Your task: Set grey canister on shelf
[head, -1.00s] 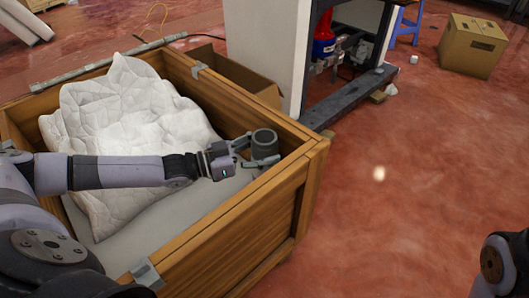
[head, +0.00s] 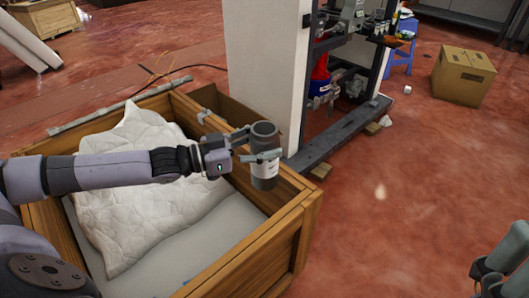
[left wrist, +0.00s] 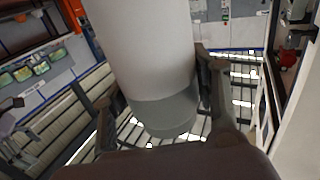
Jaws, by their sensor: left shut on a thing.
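My left gripper (head: 250,157) is shut around the grey canister (head: 264,140), a dark grey cylinder with a pale label low on its side. It holds the canister upright above the right side of the wooden crate (head: 265,250). In the left wrist view the canister (left wrist: 145,50) fills the middle, between the two fingers (left wrist: 160,105). Part of my right arm or gripper (head: 503,257) shows at the bottom right edge; its jaws are not clear. No surface is clearly recognisable as the target shelf.
A quilted white cloth (head: 140,200) lies in the crate. Behind stands a white panel (head: 262,70) beside a dark metal frame (head: 335,138) with a red bottle (head: 320,75). A cardboard box (head: 462,77) sits at the right. The red floor between is mostly open.

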